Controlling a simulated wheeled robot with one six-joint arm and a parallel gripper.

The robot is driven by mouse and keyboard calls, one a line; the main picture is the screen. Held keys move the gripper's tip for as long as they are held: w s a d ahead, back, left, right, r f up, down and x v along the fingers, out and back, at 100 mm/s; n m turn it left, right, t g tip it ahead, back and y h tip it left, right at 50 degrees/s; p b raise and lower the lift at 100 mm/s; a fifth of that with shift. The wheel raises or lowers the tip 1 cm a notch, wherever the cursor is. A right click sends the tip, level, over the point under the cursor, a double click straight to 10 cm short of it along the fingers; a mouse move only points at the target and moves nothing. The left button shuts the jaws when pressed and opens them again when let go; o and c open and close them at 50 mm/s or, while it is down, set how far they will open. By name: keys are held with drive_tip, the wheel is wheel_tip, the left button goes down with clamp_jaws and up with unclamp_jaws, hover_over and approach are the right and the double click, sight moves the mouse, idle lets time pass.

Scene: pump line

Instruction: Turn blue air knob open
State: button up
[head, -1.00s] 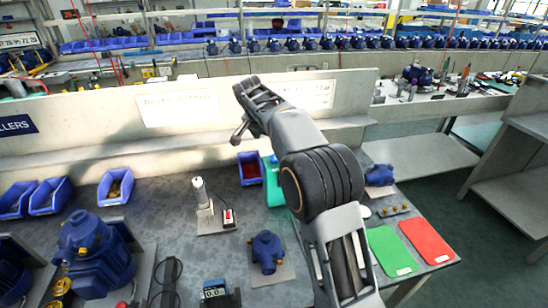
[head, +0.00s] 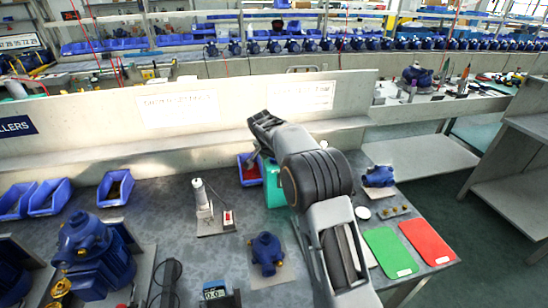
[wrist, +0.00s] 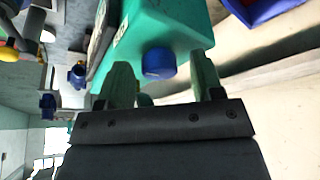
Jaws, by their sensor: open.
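The blue air knob (wrist: 158,63) is a short round cap on the face of a teal box (wrist: 150,28) in the wrist view. My gripper (wrist: 160,66) is open, one finger on each side of the knob with a gap showing. I cannot tell how far the fingertips are from the knob in depth. In the head view, the teal box (head: 273,188) stands on the bench partly behind my arm. The knob and fingertips are hidden there.
A blue bin with red contents (head: 247,172) stands left of the teal box. A grey-white stand (head: 203,205) and a blue pump part (head: 266,252) are nearer. Green (head: 389,250) and red (head: 427,240) mats lie right. A low wall (head: 200,110) runs behind.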

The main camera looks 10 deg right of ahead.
drive_tip(key=c, duration=0.9)
drive_tip(key=n+y, duration=0.1)
drive_tip(key=n, duration=0.2)
drive_tip(key=shift+t, duration=0.4)
drive_tip(key=n+y, duration=0.1)
drive_tip(key=n, duration=0.2)
drive_tip(key=shift+d+r+n, duration=0.1)
drive_tip(key=shift+d+n, duration=0.05)
drive_tip(key=shift+n, duration=0.15)
drive_tip(key=n+y, duration=0.1)
drive_tip(key=n, duration=0.2)
drive_tip(key=shift+t+y+p, duration=0.3)
drive_tip(key=shift+p, duration=0.1)
drive_tip(key=shift+n+y, duration=0.6)
drive_tip(key=shift+n, duration=1.2)
